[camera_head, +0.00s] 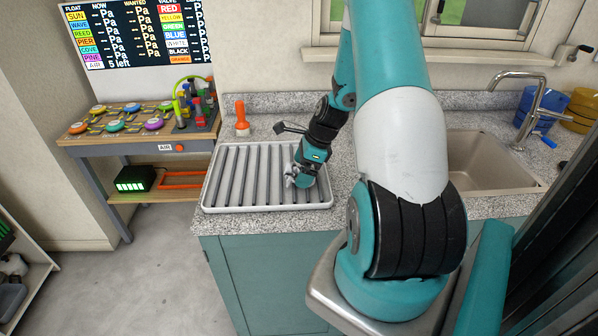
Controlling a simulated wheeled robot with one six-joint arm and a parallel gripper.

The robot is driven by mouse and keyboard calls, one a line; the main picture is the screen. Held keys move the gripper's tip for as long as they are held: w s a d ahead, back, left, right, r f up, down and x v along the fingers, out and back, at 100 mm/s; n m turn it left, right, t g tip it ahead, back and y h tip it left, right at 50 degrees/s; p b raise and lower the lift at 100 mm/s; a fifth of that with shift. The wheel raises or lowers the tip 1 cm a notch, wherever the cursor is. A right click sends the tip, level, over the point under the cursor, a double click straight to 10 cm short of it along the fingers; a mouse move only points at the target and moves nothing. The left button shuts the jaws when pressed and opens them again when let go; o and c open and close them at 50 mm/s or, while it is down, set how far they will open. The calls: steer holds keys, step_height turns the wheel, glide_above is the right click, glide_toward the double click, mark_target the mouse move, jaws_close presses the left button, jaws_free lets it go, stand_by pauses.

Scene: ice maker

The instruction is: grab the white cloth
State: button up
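My gripper (291,177) is at the end of my teal arm, over the right part of the grey ribbed drain tray (208,196) on the counter. Small pale grey shapes show at its tip. I cannot tell whether they are only the fingers or include something held. The fingers are too small to show whether they are open or shut. I see no clear white cloth; my arm hides part of the counter and the near side of the sink.
A sink (490,150) with a tall faucet (530,100) is at the right, with blue (545,103) and yellow (582,108) containers behind. A workbench (90,138) with coloured knobs is at the left. Floor at lower left is clear.

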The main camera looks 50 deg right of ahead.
steer(key=shift+x, duration=0.75)
steer(key=c, duration=0.9)
steer(key=shift+r, duration=0.2)
